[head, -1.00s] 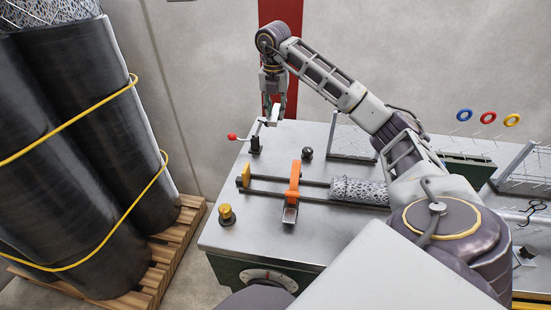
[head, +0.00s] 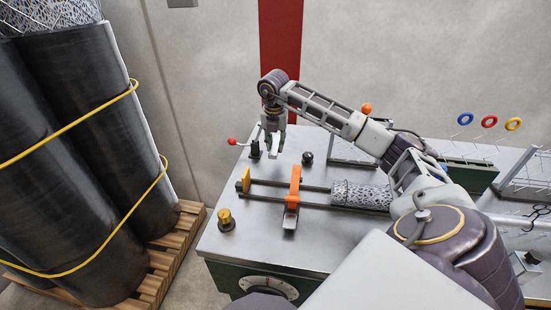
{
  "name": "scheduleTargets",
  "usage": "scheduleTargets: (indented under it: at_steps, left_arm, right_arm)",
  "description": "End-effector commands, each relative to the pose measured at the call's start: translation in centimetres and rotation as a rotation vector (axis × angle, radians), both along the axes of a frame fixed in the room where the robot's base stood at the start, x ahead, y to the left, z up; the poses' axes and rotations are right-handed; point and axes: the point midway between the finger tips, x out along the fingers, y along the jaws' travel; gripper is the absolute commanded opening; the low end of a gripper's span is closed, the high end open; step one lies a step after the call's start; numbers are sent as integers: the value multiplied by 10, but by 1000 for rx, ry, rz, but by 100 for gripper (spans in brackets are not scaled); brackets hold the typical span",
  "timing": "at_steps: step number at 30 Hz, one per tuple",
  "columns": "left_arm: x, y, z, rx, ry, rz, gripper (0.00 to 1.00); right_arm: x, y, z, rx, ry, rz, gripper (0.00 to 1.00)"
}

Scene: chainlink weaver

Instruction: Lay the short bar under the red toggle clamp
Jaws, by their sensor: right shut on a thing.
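The red toggle clamp stands at the back left of the metal table, with a dark base (head: 255,149) and a lever ending in a red knob (head: 232,141). My right gripper (head: 271,153) is low over the table just right of the clamp base, pointing down. It is shut on a small pale piece, which I take to be the short bar; its outline is hard to separate from the fingers. I cannot tell whether the piece touches the table or the clamp. My left gripper is not in view.
An orange clamp (head: 293,190) crosses two dark rails in front. A mesh roll (head: 361,195) lies to their right. A black knob (head: 307,158) and a yellow knob (head: 226,220) stand on the table (head: 330,245). Wrapped rolls (head: 80,150) stand on a pallet at left.

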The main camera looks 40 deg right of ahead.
Motion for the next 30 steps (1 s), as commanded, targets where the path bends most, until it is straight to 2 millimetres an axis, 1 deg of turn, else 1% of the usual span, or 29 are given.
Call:
scheduleTargets:
  at_steps: [3,6,10,20,23,30]
  left_arm:
    - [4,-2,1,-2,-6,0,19]
    - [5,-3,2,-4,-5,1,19]
    - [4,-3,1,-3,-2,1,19]
    - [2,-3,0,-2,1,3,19]
    - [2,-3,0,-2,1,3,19]
    - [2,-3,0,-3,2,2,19]
  right_arm:
    - [0,0,-15,0,0,-1,0]
    - [0,0,-23,1,-3,-1,0]
    - [1,0,-27,1,-3,-1,0]
    - [1,0,-28,1,-2,-1,0]
    - [0,0,-34,1,-1,-1,0]
    - [0,0,-58,0,-2,-1,0]
